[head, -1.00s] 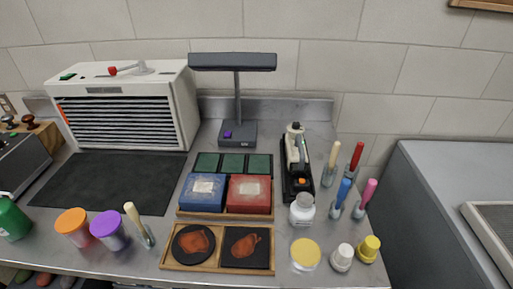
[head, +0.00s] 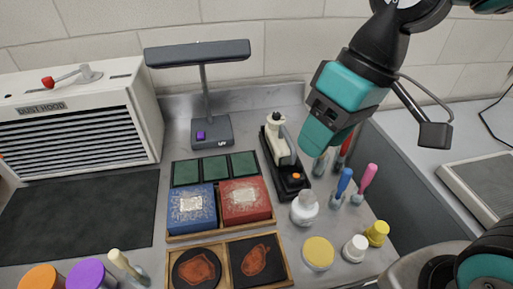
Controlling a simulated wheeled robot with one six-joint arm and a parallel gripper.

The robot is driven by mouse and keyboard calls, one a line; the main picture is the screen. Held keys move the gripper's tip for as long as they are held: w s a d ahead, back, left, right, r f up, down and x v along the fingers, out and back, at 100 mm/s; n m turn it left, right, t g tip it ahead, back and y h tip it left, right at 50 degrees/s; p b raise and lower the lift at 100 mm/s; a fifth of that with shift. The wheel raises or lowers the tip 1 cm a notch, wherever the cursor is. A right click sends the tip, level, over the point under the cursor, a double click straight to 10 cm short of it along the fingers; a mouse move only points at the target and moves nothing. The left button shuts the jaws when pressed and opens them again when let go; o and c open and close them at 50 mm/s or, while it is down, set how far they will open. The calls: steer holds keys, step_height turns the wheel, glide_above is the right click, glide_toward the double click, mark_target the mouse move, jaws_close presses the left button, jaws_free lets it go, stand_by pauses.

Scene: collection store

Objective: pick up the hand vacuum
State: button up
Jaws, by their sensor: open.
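The hand vacuum (head: 280,143), cream with a dark top and a grey handle, stands in a black cradle (head: 296,190) with an orange button at its front. It is right of the lamp, towards the back of the metal bench. My gripper (head: 320,138), teal and black, hangs just right of the vacuum, pointing down, apart from it in the picture. It is open and empty. The gap between its fingers is hard to see from this angle.
Brushes in glass jars (head: 343,187) stand close right of the vacuum, partly behind my gripper. A white bottle (head: 305,208) stands in front of the cradle. A red box (head: 245,200) and a blue box (head: 192,208) are left. The lamp (head: 211,130) rises behind them.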

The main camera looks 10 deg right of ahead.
steer(key=w+d+m, duration=0.2)
steer(key=w, duration=1)
steer(key=m+h+p, duration=0.1)
steer(key=m+h, duration=0.1)
steer(key=m, duration=0.2)
glide_above(285, 129)
steer(key=d, duration=0.1)
steer(key=f, duration=1.5)
steer(key=shift+s+f, duration=0.2)
steer(key=shift+s, duration=0.1)
steer(key=shift+w+a+f+p, duration=0.15)
steer(key=shift+f+p, duration=0.3)
steer(key=shift+f, duration=0.55)
steer(key=shift+a+f+p, duration=0.2)
steer(key=shift+f+p, duration=0.3)
steer(key=shift+f, duration=0.5)
steer(key=shift+w+a+f+p, duration=0.15)
steer(key=shift+f+p, duration=0.3)
steer(key=shift+f, duration=0.55)
jaws_close()
